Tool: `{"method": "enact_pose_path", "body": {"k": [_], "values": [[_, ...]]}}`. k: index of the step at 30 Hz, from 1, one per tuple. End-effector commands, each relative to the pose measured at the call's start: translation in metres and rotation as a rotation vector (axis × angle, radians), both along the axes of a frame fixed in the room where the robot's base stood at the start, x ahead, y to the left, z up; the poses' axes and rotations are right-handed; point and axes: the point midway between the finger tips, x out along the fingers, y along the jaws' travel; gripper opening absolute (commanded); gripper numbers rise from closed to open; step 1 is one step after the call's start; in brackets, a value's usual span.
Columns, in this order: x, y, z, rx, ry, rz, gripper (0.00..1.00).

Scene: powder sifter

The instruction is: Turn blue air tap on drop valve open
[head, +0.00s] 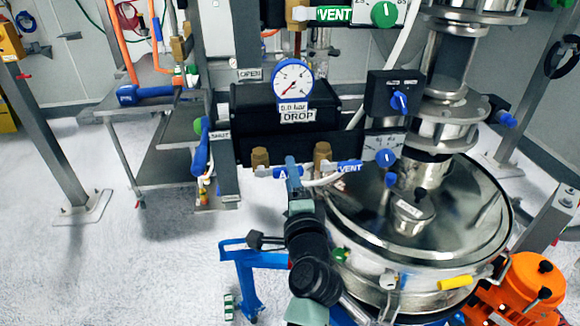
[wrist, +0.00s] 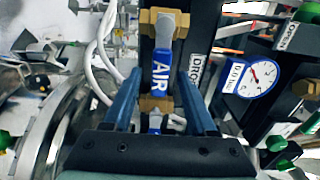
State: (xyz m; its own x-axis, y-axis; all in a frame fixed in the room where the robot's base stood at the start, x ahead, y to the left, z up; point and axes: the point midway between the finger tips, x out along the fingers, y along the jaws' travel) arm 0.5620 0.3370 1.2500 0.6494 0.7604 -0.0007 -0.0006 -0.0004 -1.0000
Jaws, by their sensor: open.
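The blue air tap handle (wrist: 160,72), lettered AIR, lies lengthwise on a brass valve body (wrist: 160,25) in the wrist view. In the head view the blue air tap (head: 280,172) shows below the black drop valve box (head: 256,108), partly hidden by my fingers. My gripper (wrist: 159,78) is open, with one blue finger on each side of the handle. I cannot tell whether either finger touches it. My gripper (head: 292,162) also shows in the head view, right at the tap.
The blue vent tap (head: 349,167) is close on the right, with a white hose beside it. A round gauge (head: 293,81) sits above on the drop valve. The large steel sifter drum (head: 430,225) stands to the right. Open floor (head: 150,270) lies to the left.

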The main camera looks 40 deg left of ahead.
Motion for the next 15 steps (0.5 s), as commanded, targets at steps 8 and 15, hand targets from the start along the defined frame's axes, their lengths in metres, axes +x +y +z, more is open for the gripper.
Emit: {"method": "enact_pose_path", "body": {"k": [8,15], "values": [[0.013,0.015,0.0,0.001,0.0,0.0,0.57],[0.014,0.016,0.0,0.0,0.0,0.0,0.57]]}}
